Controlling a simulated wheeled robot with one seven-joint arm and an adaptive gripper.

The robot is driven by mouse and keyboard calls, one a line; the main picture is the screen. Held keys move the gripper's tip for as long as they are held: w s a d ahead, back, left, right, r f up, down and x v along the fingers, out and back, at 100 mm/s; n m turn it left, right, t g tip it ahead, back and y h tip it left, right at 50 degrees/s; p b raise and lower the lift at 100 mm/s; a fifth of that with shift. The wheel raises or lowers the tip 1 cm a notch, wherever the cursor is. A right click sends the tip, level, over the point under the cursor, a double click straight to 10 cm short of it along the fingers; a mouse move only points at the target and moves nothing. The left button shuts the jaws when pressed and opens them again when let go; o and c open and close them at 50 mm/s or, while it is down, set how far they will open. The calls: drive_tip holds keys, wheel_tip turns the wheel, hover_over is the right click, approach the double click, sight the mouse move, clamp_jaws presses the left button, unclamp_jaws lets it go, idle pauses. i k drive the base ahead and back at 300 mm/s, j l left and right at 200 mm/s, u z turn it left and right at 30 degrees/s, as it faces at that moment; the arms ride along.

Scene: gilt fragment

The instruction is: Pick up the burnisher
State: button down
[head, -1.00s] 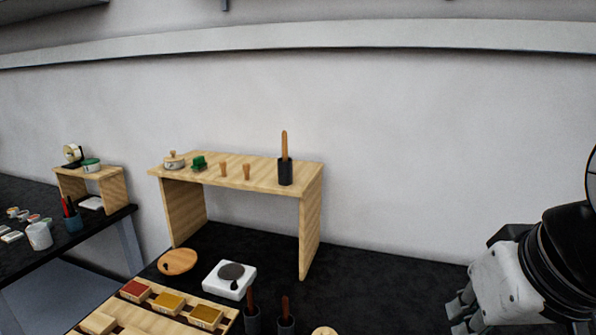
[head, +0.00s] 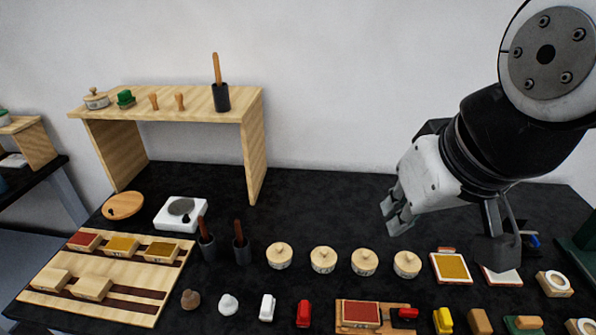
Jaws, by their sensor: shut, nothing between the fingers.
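I cannot tell for certain which item is the burnisher. Tall wooden-handled tools stand upright in dark holders: one tool (head: 216,68) in a black cup (head: 221,98) on the wooden shelf, and two darker-handled ones, a left tool (head: 203,229) and a right tool (head: 239,234), in grey cups on the black table. My gripper (head: 391,221) is shut and empty. It hangs above the table right of centre, behind the row of round lidded wooden pots and well apart from the upright tools. The lower parts of those tools are hidden in their cups.
The wooden shelf (head: 185,103) also bears a lidded pot, a green item and two small pegs. A slotted wooden tray (head: 128,297) holds colored blocks at left front. Round pots (head: 323,260), blocks and stamps crowd the front. The table's back middle is clear.

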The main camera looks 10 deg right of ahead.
sight(201, 222)
drive_tip(key=u, duration=0.75)
